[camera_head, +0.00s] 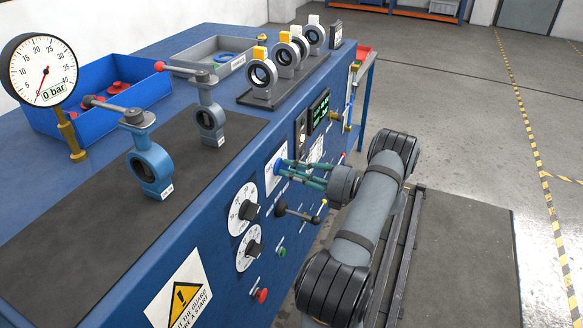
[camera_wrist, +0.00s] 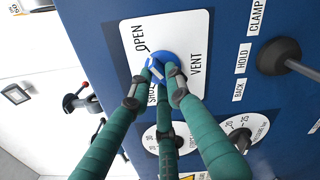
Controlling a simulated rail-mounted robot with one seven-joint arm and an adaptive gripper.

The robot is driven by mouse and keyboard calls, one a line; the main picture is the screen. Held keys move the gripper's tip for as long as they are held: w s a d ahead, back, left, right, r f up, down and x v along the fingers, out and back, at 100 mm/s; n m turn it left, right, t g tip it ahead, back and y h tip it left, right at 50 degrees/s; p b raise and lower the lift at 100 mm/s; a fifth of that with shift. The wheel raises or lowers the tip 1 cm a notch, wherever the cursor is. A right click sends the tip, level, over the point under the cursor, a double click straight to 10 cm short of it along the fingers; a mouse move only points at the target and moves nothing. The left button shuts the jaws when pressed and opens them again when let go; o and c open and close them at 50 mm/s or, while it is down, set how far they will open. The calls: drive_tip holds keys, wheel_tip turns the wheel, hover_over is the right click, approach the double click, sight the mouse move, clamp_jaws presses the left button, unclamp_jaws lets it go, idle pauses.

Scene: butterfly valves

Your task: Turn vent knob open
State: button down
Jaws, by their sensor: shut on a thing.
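The blue vent knob (camera_wrist: 170,58) sits on a white plate (camera_wrist: 190,28) marked OPEN, SHUT and VENT in the wrist view. My gripper (camera_wrist: 166,74) has green fingers, and their tips are closed around the knob and partly cover it. Part of the SHUT marking is hidden behind a finger. A pale mark shows on the knob, but its exact direction is hard to tell. In the head view my gripper (camera_head: 286,172) reaches the front panel from the right, at the white plate (camera_head: 272,172); the knob is mostly hidden by the fingers there.
A dark clamp lever (camera_wrist: 282,58) stands out right of the vent plate in the wrist view. In the head view, dials (camera_head: 243,209) and a red button (camera_head: 261,295) are on the blue panel. Valves (camera_head: 150,168) and a 0 bar gauge (camera_head: 42,70) stand on the bench.

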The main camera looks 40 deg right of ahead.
drive_tip(key=shift+m, duration=0.7)
drive_tip(key=c, duration=1.6)
unclamp_jaws()
drive_tip(key=shift+c, duration=0.2)
drive_tip(key=v, duration=1.2)
drive_tip(key=shift+d, duration=0.1)
drive_tip(key=x, duration=1.2)
drive_tip(key=shift+n, duration=0.3)
